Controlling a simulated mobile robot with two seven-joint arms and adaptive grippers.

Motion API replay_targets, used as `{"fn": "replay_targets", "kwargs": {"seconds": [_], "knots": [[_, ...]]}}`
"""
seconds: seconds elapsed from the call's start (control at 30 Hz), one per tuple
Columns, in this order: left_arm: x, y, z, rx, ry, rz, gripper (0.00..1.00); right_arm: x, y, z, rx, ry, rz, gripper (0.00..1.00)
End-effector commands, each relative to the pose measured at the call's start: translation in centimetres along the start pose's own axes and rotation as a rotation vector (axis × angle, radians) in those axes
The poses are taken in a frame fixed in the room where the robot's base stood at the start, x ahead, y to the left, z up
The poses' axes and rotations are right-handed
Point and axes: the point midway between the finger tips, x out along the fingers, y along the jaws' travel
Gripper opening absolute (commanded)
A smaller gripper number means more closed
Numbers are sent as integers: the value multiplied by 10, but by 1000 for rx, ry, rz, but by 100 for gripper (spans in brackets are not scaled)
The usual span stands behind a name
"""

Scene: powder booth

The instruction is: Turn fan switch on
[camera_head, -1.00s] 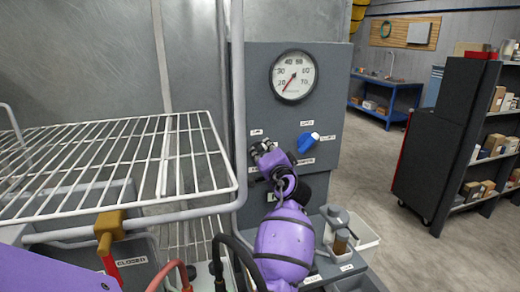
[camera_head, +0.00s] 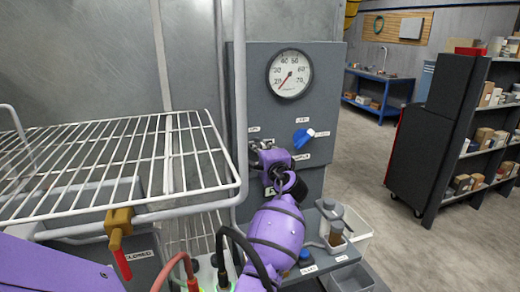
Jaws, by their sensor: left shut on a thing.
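A grey control panel (camera_head: 256,92) stands in the middle of the view, with small labels too small to read surely. A blue knob (camera_head: 303,138) with a white tip sits on its right side, uncovered. My left gripper (camera_head: 258,150), at the end of the purple arm, is at the panel's lower left, left of and below the blue knob. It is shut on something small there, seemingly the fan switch. The gripper hides that switch, so its position cannot be read. My right gripper is not in view.
A round gauge (camera_head: 289,74) tops the panel. Bottles (camera_head: 334,230) and bins stand lower right. A dark shelf (camera_head: 425,150) stands right; the floor between is clear.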

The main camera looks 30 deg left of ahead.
Motion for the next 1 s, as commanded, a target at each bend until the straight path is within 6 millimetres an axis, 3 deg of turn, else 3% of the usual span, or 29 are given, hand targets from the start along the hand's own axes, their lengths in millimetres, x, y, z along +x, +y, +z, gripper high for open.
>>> {"fn": "replay_targets", "kwargs": {"seconds": [0.33, 0.37, 0.5, 0.83, 1.0], "knots": [[0, 0, -1, 6, 1, 0, 0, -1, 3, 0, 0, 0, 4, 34], [0, 0, -1, 5, 1, 0, 14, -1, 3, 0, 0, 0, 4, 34], [0, 0, 0, 4, 1, 0, 29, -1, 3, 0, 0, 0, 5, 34], [-3, 1, 0, 3, 1, 0, 29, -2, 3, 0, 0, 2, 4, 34], [-26, 1, -1, 2, 2, 1, 29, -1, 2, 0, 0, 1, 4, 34]]}}
